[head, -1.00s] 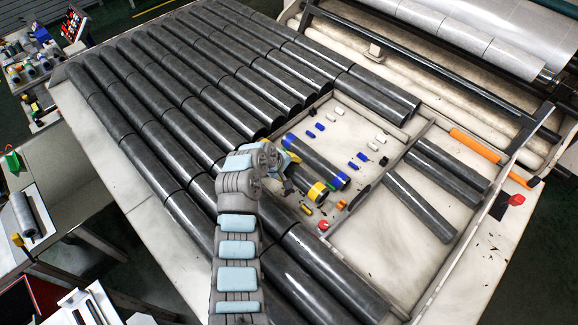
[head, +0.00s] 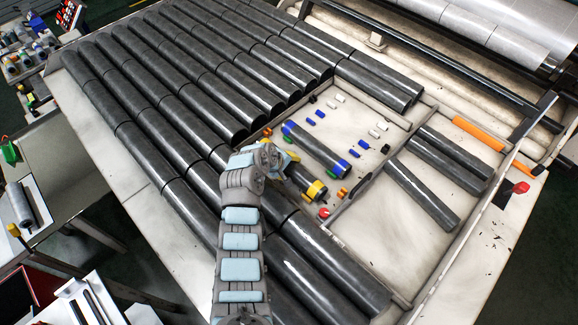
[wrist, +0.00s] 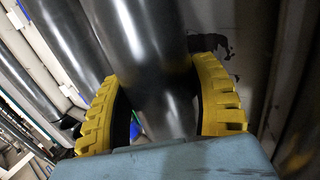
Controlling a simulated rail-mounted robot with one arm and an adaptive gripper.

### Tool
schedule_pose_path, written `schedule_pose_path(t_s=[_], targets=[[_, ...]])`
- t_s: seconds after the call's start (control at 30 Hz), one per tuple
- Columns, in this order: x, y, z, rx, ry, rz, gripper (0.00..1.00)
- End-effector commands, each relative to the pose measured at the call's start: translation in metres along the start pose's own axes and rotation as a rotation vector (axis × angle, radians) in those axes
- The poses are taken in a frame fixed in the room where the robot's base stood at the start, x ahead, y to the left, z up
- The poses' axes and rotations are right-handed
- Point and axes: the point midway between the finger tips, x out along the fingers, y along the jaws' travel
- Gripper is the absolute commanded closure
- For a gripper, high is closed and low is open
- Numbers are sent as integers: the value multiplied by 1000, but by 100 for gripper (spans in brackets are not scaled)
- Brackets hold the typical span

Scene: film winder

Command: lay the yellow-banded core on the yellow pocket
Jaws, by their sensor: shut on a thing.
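The yellow-banded core is a dark cylinder with a yellow band (head: 316,190) near its right end, in the head view. My arm hides much of its other end. My gripper (head: 284,165) is over it, and in the wrist view its yellow-padded fingers (wrist: 165,105) close around the dark cylinder (wrist: 150,45).
A blue-banded core (head: 315,148) lies parallel, just up-right. Several blue and white blocks (head: 361,143) stand beyond it. Dark rollers (head: 335,270) border the bay in front. A divider (head: 360,186) and a red knob (head: 324,213) are near the core's right end. Dark cores (head: 420,195) lie right.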

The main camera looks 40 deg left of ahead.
Motion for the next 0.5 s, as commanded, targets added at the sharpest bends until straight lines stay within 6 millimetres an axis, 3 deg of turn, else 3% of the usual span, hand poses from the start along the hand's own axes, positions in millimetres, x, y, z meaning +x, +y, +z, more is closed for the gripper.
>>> schedule_pose_path(t_s=[0.5], targets=[[2,-1,0,0,0,0,79]])
